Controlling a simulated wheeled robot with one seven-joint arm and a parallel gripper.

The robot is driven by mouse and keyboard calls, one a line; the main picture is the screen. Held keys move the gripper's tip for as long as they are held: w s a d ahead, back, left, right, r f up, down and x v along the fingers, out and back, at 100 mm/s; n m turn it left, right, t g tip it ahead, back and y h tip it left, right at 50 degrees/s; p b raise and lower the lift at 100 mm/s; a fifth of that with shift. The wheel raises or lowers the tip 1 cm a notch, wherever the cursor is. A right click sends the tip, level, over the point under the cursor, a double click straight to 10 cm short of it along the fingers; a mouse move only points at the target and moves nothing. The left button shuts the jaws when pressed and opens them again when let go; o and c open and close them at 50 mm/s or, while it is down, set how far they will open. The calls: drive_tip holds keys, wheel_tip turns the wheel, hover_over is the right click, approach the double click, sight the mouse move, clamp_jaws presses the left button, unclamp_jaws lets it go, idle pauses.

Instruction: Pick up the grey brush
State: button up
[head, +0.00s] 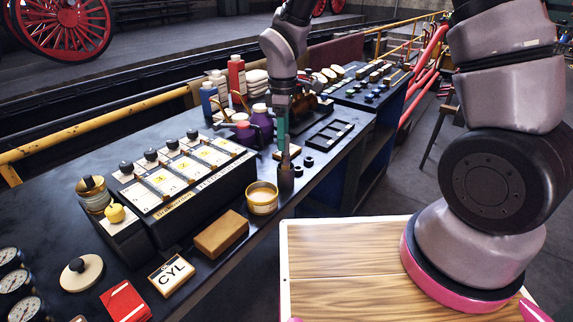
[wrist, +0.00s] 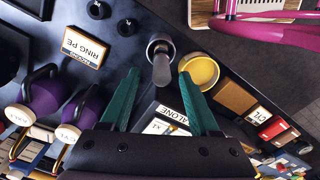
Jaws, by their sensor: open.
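The grey brush (wrist: 160,66) stands upright on the dark bench, with a round grey base and a knob-like handle towards the camera. My gripper (wrist: 158,76) is open, its two green fingers apart, one on each side of the brush handle in the wrist view. I cannot tell whether either finger touches it. In the head view my gripper (head: 283,150) points down over the brush (head: 286,182), near the bench's front edge. Its fingers partly hide the handle's upper part there.
A yellow-rimmed tin (head: 262,198) stands close beside the brush. Purple cans (wrist: 88,108) stand behind. Small black knobs (head: 308,161) and a RING PE label block (wrist: 87,47) are on the other side.

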sight(285, 170)
drive_tip(key=f, duration=0.5)
drive_tip(key=shift+s+d+f, duration=0.15)
drive_tip(key=shift+d+f, duration=0.1)
drive_tip(key=shift+f, duration=0.05)
clamp_jaws()
